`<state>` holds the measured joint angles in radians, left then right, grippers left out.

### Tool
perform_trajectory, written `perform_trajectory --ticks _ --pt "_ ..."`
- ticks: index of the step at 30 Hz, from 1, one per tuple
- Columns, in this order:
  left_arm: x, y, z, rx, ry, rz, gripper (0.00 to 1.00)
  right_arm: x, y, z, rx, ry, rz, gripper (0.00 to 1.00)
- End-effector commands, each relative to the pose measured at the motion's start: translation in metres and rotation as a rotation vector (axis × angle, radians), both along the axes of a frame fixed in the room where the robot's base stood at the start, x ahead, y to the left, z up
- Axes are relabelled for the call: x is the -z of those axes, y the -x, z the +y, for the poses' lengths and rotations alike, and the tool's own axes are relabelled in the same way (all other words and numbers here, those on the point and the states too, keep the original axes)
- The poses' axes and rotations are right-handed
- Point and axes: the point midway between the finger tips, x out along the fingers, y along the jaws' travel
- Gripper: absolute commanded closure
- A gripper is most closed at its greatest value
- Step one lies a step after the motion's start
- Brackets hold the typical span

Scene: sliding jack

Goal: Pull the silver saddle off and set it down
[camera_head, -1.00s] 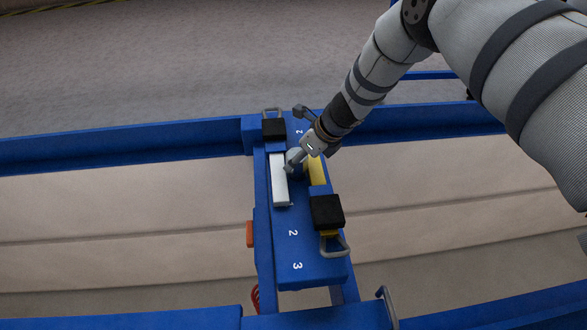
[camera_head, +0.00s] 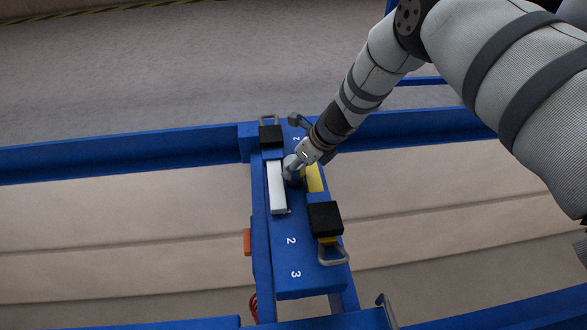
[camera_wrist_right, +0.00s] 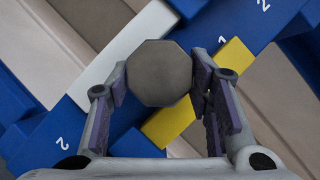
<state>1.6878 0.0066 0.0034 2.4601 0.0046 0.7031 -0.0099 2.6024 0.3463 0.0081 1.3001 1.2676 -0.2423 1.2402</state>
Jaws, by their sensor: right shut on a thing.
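A grey eight-sided piece (camera_wrist_right: 159,73), which looks like the silver saddle, sits between the fingers of my right gripper (camera_wrist_right: 160,85) in the right wrist view. The fingers are shut on its two sides. In the head view my right gripper (camera_head: 292,165) is over the blue jack carriage (camera_head: 300,255), between a white bar (camera_head: 276,188) and a yellow bar (camera_head: 314,178). The grey piece (camera_head: 289,170) is partly hidden there by the gripper. I cannot tell whether it still touches what is below it. My left gripper is not in view.
Black pads with wire handles stand at the carriage's far end (camera_head: 271,135) and near right (camera_head: 325,217). Blue rails (camera_head: 110,147) run across behind and in front. An orange block (camera_head: 247,242) is at the carriage's left side. The carriage top near the numbers is clear.

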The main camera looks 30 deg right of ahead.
Motion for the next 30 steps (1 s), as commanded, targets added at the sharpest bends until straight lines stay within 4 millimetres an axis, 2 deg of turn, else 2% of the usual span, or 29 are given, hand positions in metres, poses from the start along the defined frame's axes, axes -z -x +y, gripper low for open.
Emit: perform_trajectory --ticks 30 --pt "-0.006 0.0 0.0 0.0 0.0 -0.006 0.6 -0.014 -0.001 0.0 0.0 0.0 -0.003 0.92"
